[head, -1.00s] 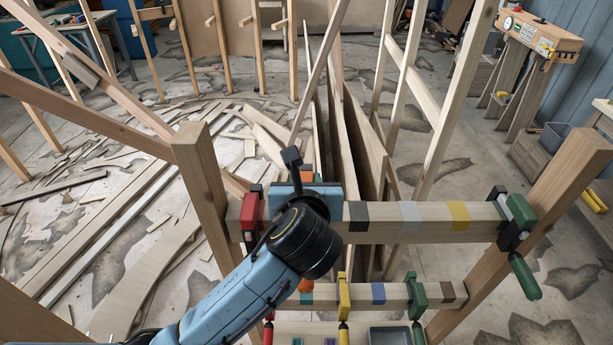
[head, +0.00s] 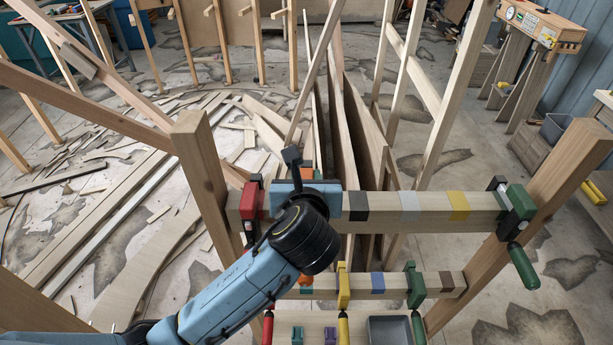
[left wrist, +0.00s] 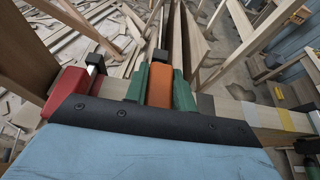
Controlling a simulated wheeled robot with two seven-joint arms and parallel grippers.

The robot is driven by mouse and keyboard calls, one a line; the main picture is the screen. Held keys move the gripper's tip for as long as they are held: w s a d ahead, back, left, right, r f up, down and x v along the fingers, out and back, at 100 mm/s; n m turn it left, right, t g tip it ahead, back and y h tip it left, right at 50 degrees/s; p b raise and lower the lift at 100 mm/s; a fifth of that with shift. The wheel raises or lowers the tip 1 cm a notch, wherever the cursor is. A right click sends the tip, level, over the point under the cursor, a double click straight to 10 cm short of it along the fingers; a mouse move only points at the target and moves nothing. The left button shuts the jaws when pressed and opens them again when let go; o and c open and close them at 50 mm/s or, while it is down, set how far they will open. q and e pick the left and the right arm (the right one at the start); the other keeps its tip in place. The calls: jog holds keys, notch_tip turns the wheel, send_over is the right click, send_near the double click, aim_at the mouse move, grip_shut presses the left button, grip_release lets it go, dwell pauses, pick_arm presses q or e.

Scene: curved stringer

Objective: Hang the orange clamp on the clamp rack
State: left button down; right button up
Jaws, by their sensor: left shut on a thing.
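The orange clamp shows in the left wrist view (left wrist: 160,86) between the green finger pads of my left gripper (left wrist: 160,75), which is shut on it. In the head view my gripper and wrist mostly hide the clamp; its orange handle (head: 306,280) shows below them. The clamp is at the upper rail of the wooden clamp rack (head: 420,206), between a red clamp (head: 250,203) on the left and a black tape mark (head: 358,205) on the right. Whether it rests on the rail is hidden. My right gripper is not in view.
A green clamp (head: 518,203) hangs at the upper rail's right end. The lower rail (head: 393,286) holds a yellow clamp (head: 343,286) and another green clamp (head: 415,284). A grey tray (head: 390,330) sits below. Long boards (head: 335,130) lean behind the rack.

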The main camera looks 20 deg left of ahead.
pick_arm(q)
jog(key=shift+f+b, duration=0.35)
jog(key=shift+f, duration=0.95)
jog(key=shift+f, duration=0.15)
jog(key=shift+f+p, duration=0.35)
jog(key=c, duration=1.1)
grip_release()
jog(key=shift+f, duration=0.15)
